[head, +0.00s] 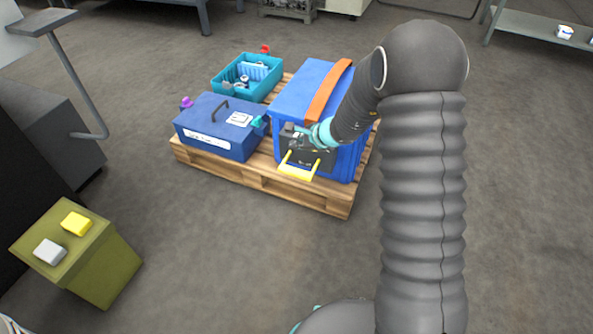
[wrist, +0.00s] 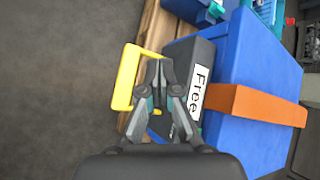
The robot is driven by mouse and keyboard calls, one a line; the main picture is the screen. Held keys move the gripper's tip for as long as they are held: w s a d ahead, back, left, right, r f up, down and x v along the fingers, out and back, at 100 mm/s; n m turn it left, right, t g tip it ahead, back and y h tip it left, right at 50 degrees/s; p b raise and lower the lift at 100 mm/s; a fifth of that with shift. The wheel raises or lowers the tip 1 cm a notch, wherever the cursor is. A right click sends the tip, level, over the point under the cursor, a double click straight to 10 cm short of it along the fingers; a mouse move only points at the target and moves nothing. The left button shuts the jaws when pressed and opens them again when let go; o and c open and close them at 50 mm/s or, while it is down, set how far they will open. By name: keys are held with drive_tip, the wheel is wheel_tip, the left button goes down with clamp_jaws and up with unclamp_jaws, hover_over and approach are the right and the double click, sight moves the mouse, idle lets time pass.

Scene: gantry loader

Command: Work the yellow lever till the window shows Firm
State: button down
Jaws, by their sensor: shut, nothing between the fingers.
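The yellow lever (head: 297,173) is a U-shaped handle on the dark front box (head: 322,159) of a blue crate (head: 304,86) with an orange strap (head: 329,92). In the wrist view the lever (wrist: 126,77) sticks out to the left of the dark box (wrist: 193,52). The white window (wrist: 198,92) on that box reads "Free". My gripper (wrist: 159,64) is shut and empty. In the wrist view its tips overlap the lever's open middle and one side arm; I cannot tell whether they touch it. In the head view my gripper (head: 297,134) is at the box, above the lever's crossbar.
The crate stands on a wooden pallet (head: 256,182) with a blue case (head: 208,137) and a teal bin (head: 232,91). An olive pedestal (head: 108,262) with a yellow and a grey button stands at the lower left. The floor in front of the pallet is clear.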

sight(297, 172)
drive_tip(key=shift+f, duration=0.1)
wheel_tip(297, 172, down, 8)
drive_tip(key=b, duration=0.5)
drive_tip(key=shift+f+b, duration=0.35)
drive_tip(key=shift+b, duration=0.4)
drive_tip(key=shift+f+b, duration=2)
drive_tip(key=shift+b, duration=0.7)
idle(3.6)
